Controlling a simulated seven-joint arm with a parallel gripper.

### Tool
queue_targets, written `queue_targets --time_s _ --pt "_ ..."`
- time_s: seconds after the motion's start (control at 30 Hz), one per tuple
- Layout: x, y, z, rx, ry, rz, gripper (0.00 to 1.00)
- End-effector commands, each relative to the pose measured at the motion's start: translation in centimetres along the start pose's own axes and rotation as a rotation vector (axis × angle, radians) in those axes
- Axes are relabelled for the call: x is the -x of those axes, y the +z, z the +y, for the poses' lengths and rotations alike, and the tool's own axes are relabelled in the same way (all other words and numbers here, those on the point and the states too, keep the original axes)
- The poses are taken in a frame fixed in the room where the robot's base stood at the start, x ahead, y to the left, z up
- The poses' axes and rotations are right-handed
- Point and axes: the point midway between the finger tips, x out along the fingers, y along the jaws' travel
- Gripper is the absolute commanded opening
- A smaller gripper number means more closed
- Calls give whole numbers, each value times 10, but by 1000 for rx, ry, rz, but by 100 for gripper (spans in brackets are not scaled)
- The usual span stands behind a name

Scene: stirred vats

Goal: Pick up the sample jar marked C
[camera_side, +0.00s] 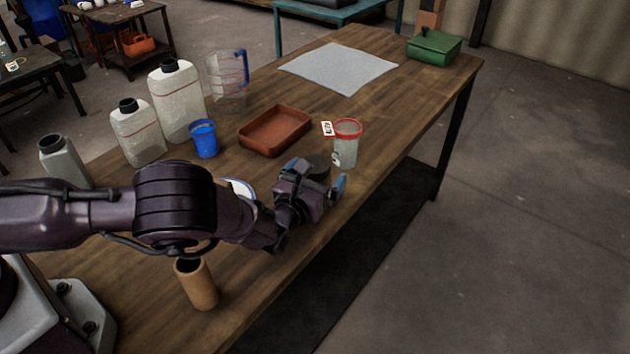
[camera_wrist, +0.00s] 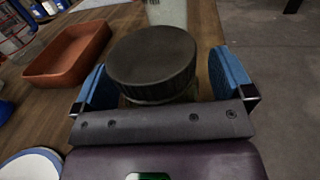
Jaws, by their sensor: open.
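A jar with a round, ribbed dark lid (camera_wrist: 152,62) stands between my gripper's two blue fingers in the wrist view. Its dark lid (camera_side: 319,164) also shows in the side view, with the body mostly hidden by my gripper. No letter C can be read on it. My gripper (camera_wrist: 161,72) is open around the lid, with a visible gap at the right finger; contact at the left is unclear. In the side view my gripper (camera_side: 316,178) is low over the table near its front edge.
A clear red-rimmed cup (camera_side: 345,150) with a white tag stands just beyond the jar. A brown tray (camera_side: 275,131), blue cup (camera_side: 204,138), white jugs (camera_side: 178,102) and a blue-rimmed white round item (camera_side: 241,187) lie left. A cardboard tube (camera_side: 197,285) stands nearer.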

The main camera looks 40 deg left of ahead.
Motion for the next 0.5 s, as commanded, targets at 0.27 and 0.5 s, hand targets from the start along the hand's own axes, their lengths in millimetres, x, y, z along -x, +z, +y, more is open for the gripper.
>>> queue_targets --time_s 0.27,0.5 --pt "0 0 0 0 0 0 58" --pt "0 0 0 1 0 -1 45"
